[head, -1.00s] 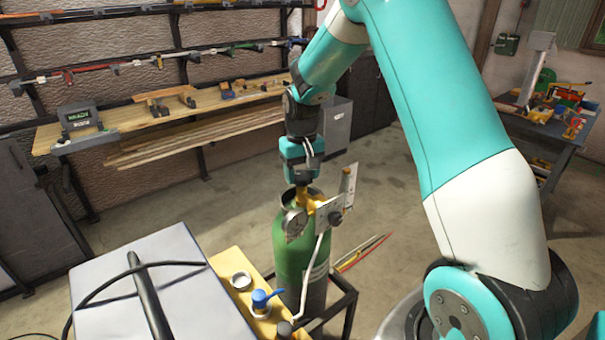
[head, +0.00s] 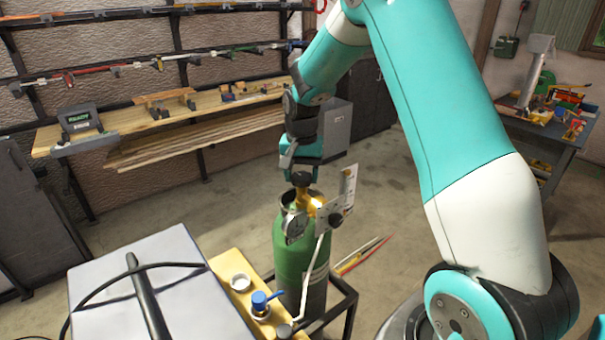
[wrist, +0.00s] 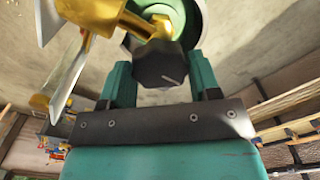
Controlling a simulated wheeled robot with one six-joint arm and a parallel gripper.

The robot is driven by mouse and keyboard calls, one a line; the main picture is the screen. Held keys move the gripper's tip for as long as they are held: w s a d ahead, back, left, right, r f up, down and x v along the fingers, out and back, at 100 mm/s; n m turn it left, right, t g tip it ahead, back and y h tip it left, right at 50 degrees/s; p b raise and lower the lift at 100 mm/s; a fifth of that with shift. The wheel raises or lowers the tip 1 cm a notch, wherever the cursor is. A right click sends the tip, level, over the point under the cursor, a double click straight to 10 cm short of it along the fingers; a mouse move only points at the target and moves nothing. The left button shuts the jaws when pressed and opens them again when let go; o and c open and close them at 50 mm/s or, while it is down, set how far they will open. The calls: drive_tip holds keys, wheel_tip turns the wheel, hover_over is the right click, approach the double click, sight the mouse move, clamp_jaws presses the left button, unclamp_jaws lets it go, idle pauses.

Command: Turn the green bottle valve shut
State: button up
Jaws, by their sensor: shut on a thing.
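The green bottle (head: 290,262) stands upright in a dark frame, with a brass valve body and a round gauge (head: 295,224) at its top. My gripper (head: 301,174) is right above the bottle, pointing down. In the wrist view, the teal fingers of my gripper (wrist: 161,78) stand on both sides of the dark valve knob (wrist: 158,64) and are shut on it. The knob has a pale mark on its face. The brass fitting (wrist: 100,14) and part of the bottle's green top (wrist: 176,10) show beyond the knob. The fingertips' contact is partly hidden in the head view.
A pale perforated plate (head: 343,195) rises close to the right of the valve. A grey box (head: 165,280) with a black cable and a yellow ledge (head: 238,262) with a blue-handled valve (head: 262,300) stand at front left. Red and yellow rods (head: 360,255) lie on the floor.

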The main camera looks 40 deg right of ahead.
sight(302, 176)
drive_tip(key=shift+r, duration=0.1)
drive_tip(key=o, duration=0.9)
wheel_tip(302, 176, up, 17)
drive_tip(key=b, duration=0.3)
drive_tip(key=shift+r, duration=0.2)
drive_tip(key=s+a+f+n+y, duration=0.1)
drive_tip(key=s+a+f+n, duration=0.2)
drive_tip(key=s+a+n, duration=0.2)
drive_tip(key=s+a+f+n+y+b, duration=0.1)
drive_tip(key=s+a+f+n, duration=0.2)
drive_tip(key=s+a, duration=0.8)
drive_tip(key=s+a+f+n+y+b, duration=0.1)
drive_tip(key=s+a+f+n+y, duration=0.1)
drive_tip(key=s+a+n, duration=0.5)
drive_tip(key=shift+s+a+f+n, duration=0.15)
drive_tip(key=shift+s+f, duration=0.1)
drive_tip(key=shift+s, duration=0.6)
drive_tip(key=shift+s+a+f+n, duration=0.1)
drive_tip(key=shift+s+a+f, duration=0.1)
drive_tip(key=shift+s, duration=0.6)
drive_tip(key=shift+s+a+f+n, duration=0.15)
drive_tip(key=shift+s+f, duration=0.1)
drive_tip(key=shift+s, duration=0.6)
